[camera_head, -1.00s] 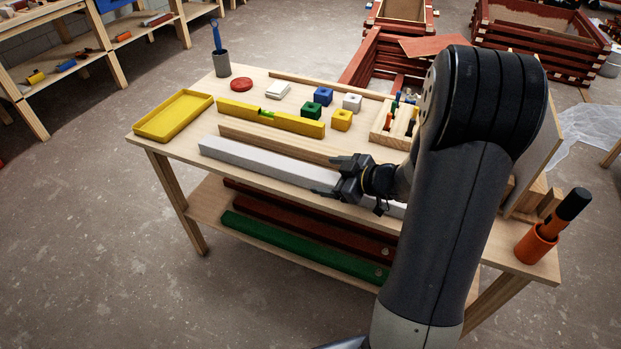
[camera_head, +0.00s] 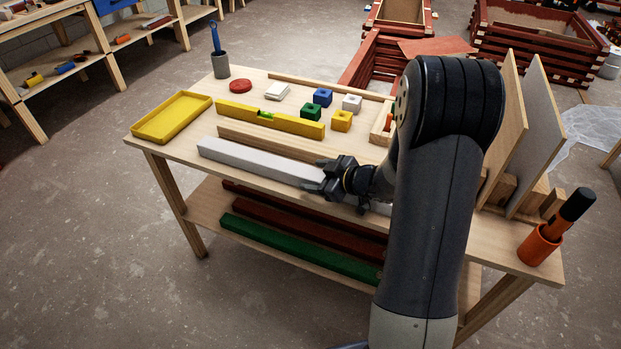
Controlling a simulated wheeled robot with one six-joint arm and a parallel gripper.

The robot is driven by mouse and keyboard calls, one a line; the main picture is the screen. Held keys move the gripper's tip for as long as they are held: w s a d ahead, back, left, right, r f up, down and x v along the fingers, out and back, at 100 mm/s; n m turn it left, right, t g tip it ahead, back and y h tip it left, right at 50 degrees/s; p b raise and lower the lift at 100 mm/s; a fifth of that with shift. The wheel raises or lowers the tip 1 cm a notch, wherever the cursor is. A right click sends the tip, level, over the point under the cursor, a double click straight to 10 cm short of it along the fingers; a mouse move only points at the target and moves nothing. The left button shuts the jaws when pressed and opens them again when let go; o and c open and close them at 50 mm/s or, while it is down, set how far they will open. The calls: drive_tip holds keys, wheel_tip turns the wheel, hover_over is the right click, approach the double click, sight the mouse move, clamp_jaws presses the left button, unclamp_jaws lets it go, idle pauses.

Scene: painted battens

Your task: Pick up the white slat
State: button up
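The white slat (camera_head: 250,160) is a long, pale bar lying along the front of the wooden table. Its right part is hidden behind my gripper and arm. My gripper (camera_head: 314,175) is over the slat, right of its middle as seen, with its fingers pointing left. One finger is at the slat's far side and the other at its near side. The fingers are apart, with the slat between them. I cannot tell whether they touch it. The slat still appears to rest on the tabletop (camera_head: 180,150).
A bare wooden batten (camera_head: 270,143) lies just behind the slat, then a yellow spirit level (camera_head: 290,124). A yellow tray (camera_head: 172,117) is at the left. Coloured blocks (camera_head: 323,97) stand farther back. Upright boards (camera_head: 535,130) and an orange holder (camera_head: 540,243) are at the right.

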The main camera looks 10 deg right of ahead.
drive_tip(key=c, duration=1.2)
drive_tip(key=shift+r, duration=0.1)
drive_tip(key=shift+c, duration=0.2)
